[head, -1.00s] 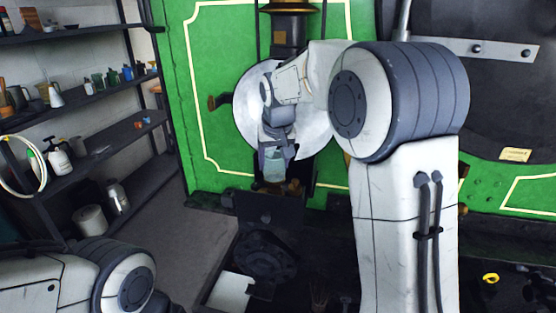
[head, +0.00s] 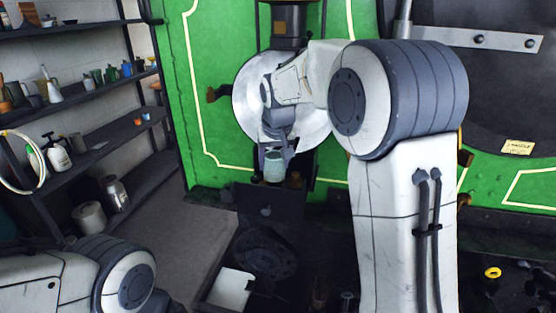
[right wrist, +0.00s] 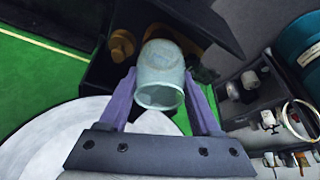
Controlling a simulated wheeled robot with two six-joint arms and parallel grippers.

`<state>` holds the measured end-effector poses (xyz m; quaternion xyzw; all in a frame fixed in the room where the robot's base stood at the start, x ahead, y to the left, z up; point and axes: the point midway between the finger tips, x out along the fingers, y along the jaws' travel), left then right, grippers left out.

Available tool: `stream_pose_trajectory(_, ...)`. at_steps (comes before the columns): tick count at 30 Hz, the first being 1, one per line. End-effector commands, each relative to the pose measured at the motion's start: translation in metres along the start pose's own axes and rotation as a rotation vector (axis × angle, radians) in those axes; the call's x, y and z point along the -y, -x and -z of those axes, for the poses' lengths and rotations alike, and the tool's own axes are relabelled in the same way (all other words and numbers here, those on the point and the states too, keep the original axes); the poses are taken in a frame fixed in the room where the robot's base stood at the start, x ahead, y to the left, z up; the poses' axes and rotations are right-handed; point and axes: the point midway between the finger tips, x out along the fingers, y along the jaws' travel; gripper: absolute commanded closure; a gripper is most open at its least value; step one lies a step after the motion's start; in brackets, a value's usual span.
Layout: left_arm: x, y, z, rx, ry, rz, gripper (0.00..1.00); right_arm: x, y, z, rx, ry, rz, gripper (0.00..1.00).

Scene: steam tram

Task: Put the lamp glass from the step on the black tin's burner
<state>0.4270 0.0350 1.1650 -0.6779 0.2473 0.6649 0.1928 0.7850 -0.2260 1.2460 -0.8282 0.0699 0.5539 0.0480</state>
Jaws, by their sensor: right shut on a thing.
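The lamp glass (head: 274,166) is a pale, translucent bluish-green cylinder. My right gripper (head: 277,155) is shut on it in front of the round white disc. The right wrist view shows the glass (right wrist: 160,72) between the two purple-grey fingers of the gripper (right wrist: 160,92). Beyond the glass is a dark box-like holder (right wrist: 195,18) with a brass fitting (right wrist: 122,45) beside the glass and more brass partly behind it. I cannot tell which brass part is the black tin's burner, or whether the glass touches it. My left gripper is out of view.
A white reflector disc (head: 247,95) stands against the green panel (head: 220,40). Shelves (head: 95,80) with bottles and cans stand at the left. A white square piece (head: 232,288) lies low on the dark front ledge. A yellow ring (head: 492,272) lies at right.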

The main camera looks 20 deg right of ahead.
Motion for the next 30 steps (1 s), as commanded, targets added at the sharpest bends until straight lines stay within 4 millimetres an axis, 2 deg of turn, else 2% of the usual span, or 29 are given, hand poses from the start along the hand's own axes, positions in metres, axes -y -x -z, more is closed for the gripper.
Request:
stream_pose_trajectory(14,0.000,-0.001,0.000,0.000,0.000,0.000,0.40,0.000,-0.001,0.000,-0.001,0.000,0.000,0.92)
stream_pose_trajectory(30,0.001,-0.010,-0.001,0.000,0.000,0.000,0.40,-0.001,-0.013,-0.005,-0.001,0.000,0.000,0.92)
